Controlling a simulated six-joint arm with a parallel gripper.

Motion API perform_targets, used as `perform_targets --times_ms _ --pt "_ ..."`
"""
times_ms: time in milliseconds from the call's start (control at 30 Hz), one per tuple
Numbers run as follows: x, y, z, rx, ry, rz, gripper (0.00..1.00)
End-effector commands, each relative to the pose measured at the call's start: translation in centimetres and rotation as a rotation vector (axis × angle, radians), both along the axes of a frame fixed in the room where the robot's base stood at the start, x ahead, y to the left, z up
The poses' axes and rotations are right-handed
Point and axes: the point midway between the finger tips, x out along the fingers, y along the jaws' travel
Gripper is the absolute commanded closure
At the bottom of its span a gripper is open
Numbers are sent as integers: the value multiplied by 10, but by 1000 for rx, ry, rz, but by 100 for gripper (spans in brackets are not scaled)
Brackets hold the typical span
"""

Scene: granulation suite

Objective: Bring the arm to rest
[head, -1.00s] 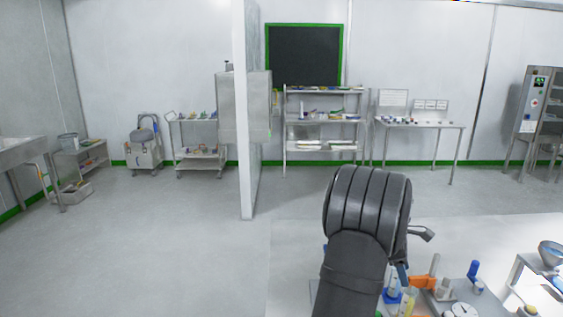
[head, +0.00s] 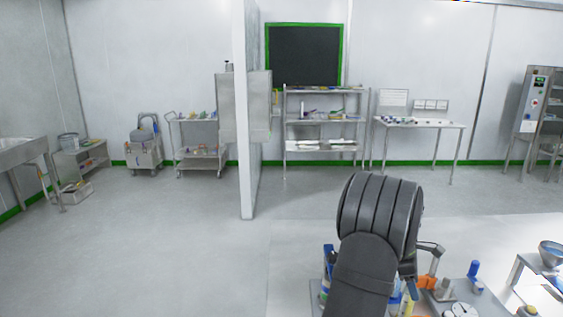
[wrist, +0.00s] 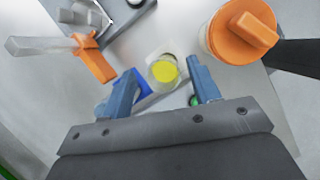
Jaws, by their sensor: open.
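In the wrist view my gripper (wrist: 161,72) has its two blue fingers spread apart. A round yellow-topped item (wrist: 164,71) shows in the gap beyond the fingertips; the fingers do not appear closed on it. A blue item (wrist: 143,82) lies partly behind the left finger.
The wrist view shows an orange-lidded container (wrist: 243,28) at upper right and an orange clip-like piece (wrist: 95,58) at upper left. In the head view a bowl (head: 551,252) stands at far right. Floor (head: 150,240) at left is clear.

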Motion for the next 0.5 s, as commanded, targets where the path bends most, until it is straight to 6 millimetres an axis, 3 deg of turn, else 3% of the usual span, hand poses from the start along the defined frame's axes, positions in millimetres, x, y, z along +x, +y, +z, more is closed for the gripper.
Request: perform_targets --times_ms 267,500 --pt "0 0 58 -2 -2 0 44" --pt "-3 -39 66 23 -3 100 44"
